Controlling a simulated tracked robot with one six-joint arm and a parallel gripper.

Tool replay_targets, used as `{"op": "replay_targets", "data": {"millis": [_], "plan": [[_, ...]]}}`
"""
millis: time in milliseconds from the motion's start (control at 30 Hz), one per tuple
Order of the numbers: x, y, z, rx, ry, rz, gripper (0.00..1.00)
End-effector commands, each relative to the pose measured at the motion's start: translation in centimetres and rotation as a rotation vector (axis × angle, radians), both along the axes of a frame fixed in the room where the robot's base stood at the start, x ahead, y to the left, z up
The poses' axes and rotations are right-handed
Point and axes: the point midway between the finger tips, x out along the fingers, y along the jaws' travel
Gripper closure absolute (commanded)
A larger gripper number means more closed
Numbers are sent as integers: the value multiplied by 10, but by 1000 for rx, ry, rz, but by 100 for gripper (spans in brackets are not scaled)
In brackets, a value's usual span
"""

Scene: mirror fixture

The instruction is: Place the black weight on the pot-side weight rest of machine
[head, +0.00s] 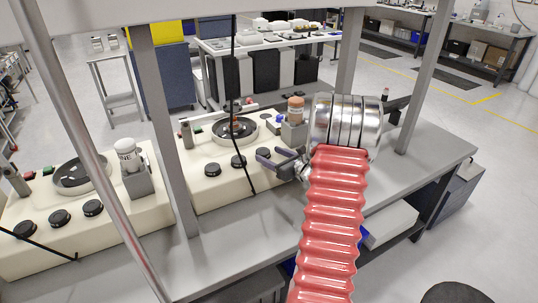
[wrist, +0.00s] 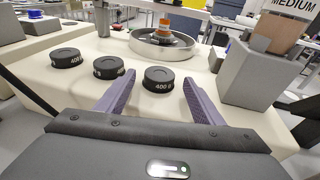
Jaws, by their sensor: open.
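Several round black weights sit in a row on the front of the cream machine (head: 222,190). The nearest black weight (wrist: 158,78), marked 400 g, stands between and slightly beyond the fingertips of my gripper (wrist: 157,75). My gripper also shows in the head view (head: 268,157), open, with purple fingers and nothing held. Two more black weights, one at the far left (wrist: 66,57) and one in the middle (wrist: 109,67), stand left of it. The round pot (wrist: 150,47) is behind the weights, with an orange-and-white piece at its centre. I cannot identify the pot-side weight rest.
A grey block (wrist: 250,75) with a brown-topped container stands close to my right finger. A second cream machine (head: 110,220) with black weights and a white jar (head: 126,153) is at left. Grey posts (head: 170,130) and a black rod rise near the bench.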

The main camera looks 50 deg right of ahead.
Motion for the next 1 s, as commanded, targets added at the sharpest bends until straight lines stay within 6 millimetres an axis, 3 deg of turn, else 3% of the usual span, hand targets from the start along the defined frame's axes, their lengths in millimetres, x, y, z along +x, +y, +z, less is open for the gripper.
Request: {"op": "replay_targets", "data": {"millis": [500, 700, 1000], "plan": [[-83, 9, 17, -1, -1, -2, 39], [-94, 11, 19, -1, 0, 1, 39], [-94, 11, 19, -1, -1, 1, 39]]}}
